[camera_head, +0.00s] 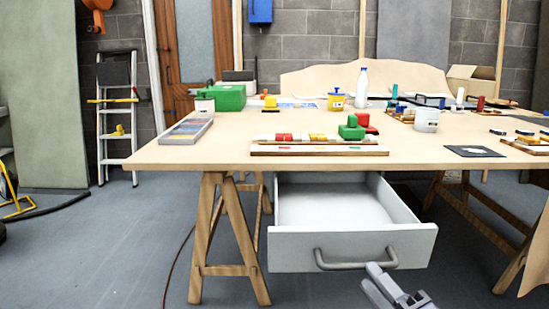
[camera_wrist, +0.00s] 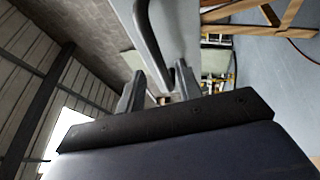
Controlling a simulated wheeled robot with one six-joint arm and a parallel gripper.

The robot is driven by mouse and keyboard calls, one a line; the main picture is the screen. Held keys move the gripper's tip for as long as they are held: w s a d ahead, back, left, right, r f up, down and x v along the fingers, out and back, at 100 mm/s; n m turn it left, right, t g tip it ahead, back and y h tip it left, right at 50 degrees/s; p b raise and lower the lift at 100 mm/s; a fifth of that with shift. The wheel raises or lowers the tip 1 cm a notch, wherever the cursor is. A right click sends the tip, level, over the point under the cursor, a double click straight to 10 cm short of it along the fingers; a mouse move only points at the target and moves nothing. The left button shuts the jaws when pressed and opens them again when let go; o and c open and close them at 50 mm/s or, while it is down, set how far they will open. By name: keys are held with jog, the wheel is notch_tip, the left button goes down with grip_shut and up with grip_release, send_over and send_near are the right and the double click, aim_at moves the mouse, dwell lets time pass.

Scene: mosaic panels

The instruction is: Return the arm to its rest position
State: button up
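My gripper (camera_head: 392,289) is low in front of the drawer, below and close to the right end of the drawer handle (camera_head: 352,265). In the wrist view its two fingers (camera_wrist: 160,88) stand apart with nothing held between them. The grey handle (camera_wrist: 152,38) curves just beyond the fingertips there; I cannot tell whether it touches the right finger. The white drawer (camera_head: 290,250) under the table is pulled out and looks empty inside.
The wooden table (camera_head: 230,152) stands on trestle legs (camera_head: 207,240). It bears a green box (camera_head: 228,97), a white bottle (camera_head: 362,88), a grey tray (camera_head: 187,130) and several coloured blocks. A stepladder (camera_head: 117,120) stands at the left wall. Floor is clear at left front.

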aim_at(362, 264)
jog(key=shift+x, duration=1.6)
jog(key=shift+s+d, duration=0.1)
jog(key=shift+s, duration=0.05)
jog(key=shift+v, duration=4.65)
jog(key=shift+b+x, duration=0.35)
jog(key=shift+x, duration=5)
jog(key=shift+w, duration=0.6)
